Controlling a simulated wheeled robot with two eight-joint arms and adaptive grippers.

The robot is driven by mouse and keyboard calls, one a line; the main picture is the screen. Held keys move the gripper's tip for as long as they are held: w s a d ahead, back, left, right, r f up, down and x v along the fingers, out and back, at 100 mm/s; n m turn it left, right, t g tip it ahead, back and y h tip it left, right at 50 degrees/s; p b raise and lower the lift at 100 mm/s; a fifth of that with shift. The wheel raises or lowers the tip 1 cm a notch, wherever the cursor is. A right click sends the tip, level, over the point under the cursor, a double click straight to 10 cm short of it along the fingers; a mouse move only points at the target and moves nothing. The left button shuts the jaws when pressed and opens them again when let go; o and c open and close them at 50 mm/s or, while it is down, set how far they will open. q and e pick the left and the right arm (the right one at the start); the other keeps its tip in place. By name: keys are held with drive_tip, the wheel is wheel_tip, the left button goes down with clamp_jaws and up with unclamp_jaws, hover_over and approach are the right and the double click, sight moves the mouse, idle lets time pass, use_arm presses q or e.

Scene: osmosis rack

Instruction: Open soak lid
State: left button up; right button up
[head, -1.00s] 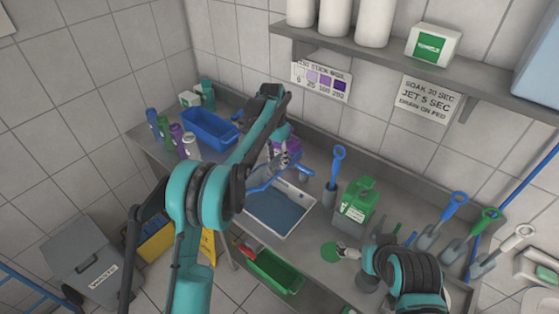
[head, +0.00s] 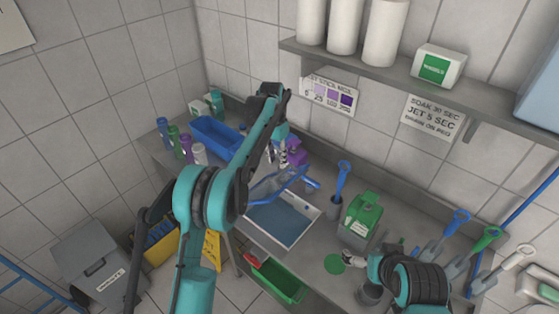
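The soak tray (head: 312,222) is a light-rimmed basin of blue liquid set on the grey bench, in the middle of the head view. Its lid (head: 284,182) has a blue frame and is tilted up at the tray's back edge, leaving the liquid uncovered. My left gripper (head: 277,155) is just behind and above the lid's frame. Its fingers are small and partly overlap the lid, so its grip is unclear. My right gripper (head: 349,259) is low over the bench front, beside a green disc (head: 334,264); its fingers are too small to read.
A green jerrycan (head: 361,222) and a blue-handled tool (head: 341,182) stand right of the tray. A purple container (head: 296,151) is close behind my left gripper. A blue bin (head: 214,137) and several bottles are at the left. An open green drawer (head: 279,281) sits below the bench front.

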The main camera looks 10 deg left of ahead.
use_arm(q)
drive_tip(key=r+p, duration=0.1)
drive_tip(key=w+a+r+p, duration=0.1)
drive_tip(key=shift+a+r, duration=0.2)
drive_tip(key=shift+r, duration=0.15)
